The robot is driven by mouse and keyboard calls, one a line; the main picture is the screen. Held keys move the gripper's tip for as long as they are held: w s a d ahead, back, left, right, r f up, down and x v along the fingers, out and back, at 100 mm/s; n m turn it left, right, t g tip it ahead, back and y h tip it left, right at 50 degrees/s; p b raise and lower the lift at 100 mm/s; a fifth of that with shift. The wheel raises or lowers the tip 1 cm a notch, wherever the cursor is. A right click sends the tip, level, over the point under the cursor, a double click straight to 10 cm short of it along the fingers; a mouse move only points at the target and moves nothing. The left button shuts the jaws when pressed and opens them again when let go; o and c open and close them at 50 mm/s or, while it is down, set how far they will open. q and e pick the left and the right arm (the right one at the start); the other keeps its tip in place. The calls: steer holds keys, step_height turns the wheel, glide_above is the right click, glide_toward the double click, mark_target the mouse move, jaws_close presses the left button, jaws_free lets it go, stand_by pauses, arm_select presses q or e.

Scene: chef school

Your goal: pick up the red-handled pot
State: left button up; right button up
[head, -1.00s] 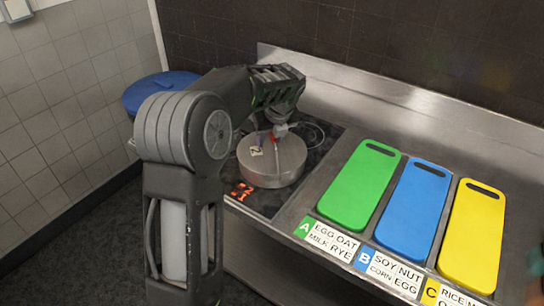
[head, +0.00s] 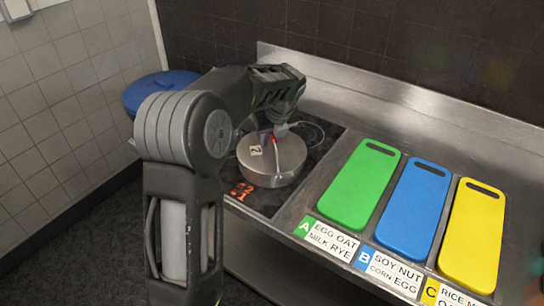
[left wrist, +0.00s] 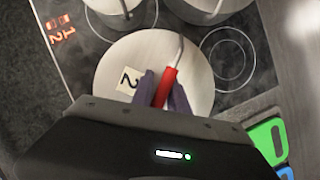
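The red-handled pot (head: 275,168) is a round steel pot with a flat top and a white tag marked 2, standing on the black hob (head: 322,150). In the left wrist view the pot (left wrist: 115,67) lies under my left gripper. Its red handle (left wrist: 167,84) is between the two purple fingers of my left gripper (left wrist: 163,88), which appear to press on it from both sides. My left gripper (head: 270,136) also shows above the pot in the head view, partly hiding the handle. My right gripper is not in view.
Two other metal vessels (left wrist: 112,7) (left wrist: 205,8) are cut off at the top of the left wrist view. Green (head: 360,187), blue (head: 413,212) and yellow (head: 474,237) boards lie on the counter to the right. A blue-lidded bin (head: 150,88) stands at the left.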

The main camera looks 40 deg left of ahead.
arm_select(q)
jaws_close()
stand_by(1.1)
steer(key=shift+a+r, duration=0.1)
steer(key=shift+r, duration=0.4)
step_height(320, 180, up, 9)
steer(key=shift+r, duration=0.15)
stand_by(0.4)
